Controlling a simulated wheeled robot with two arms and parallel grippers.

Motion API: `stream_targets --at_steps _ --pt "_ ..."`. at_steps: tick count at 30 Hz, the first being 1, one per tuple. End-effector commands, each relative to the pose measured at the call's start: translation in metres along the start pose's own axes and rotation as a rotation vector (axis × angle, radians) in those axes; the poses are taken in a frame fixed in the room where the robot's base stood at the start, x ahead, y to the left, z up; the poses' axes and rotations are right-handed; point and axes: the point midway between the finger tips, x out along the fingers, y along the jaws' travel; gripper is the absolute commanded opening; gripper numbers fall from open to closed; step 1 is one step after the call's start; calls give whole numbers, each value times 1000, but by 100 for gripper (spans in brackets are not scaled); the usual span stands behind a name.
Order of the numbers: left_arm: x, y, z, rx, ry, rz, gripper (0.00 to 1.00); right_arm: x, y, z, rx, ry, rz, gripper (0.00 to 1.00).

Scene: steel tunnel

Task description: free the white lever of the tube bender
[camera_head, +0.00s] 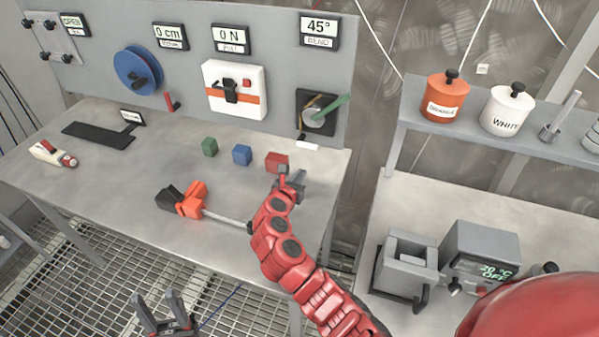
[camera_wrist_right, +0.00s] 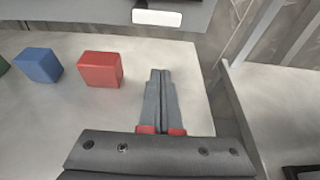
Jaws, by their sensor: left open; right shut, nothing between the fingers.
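The tube bender (camera_head: 318,114) is a black square plate on the back panel, below a "45° BEND" display (camera_head: 319,31). It carries a grey disc, a thin brownish-yellow piece and a lever with a green handle (camera_head: 338,110). My right gripper (camera_head: 299,178) is shut and empty below the bender, beside the red cube (camera_head: 277,162). In the right wrist view its fingers (camera_wrist_right: 162,75) lie together, apart from the red cube (camera_wrist_right: 101,69). My left gripper (camera_head: 158,300) is open and empty in front of the table, over the floor grating.
Green (camera_head: 210,147) and blue (camera_head: 242,155) cubes stand on the table (camera_head: 110,190). An orange-and-black tool (camera_head: 188,200) lies near the right arm. Orange (camera_head: 446,98) and white (camera_head: 507,110) pots stand on the right shelf.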

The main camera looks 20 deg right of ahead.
Motion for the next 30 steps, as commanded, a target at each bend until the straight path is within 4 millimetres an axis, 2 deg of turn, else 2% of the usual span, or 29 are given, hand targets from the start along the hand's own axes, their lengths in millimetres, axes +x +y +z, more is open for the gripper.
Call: stream_targets --at_steps 6,15,21,30 --pt "8 0 -1 0 0 0 50 35 -1 2 1 2 -5 0" --pt "11 -1 -2 0 0 0 50 71 -1 1 1 2 -4 0" --pt "28 -1 -5 0 0 0 50 61 0 29 2 -2 0 0" --pt "32 -2 -5 0 0 0 50 57 -1 38 0 0 -1 0"
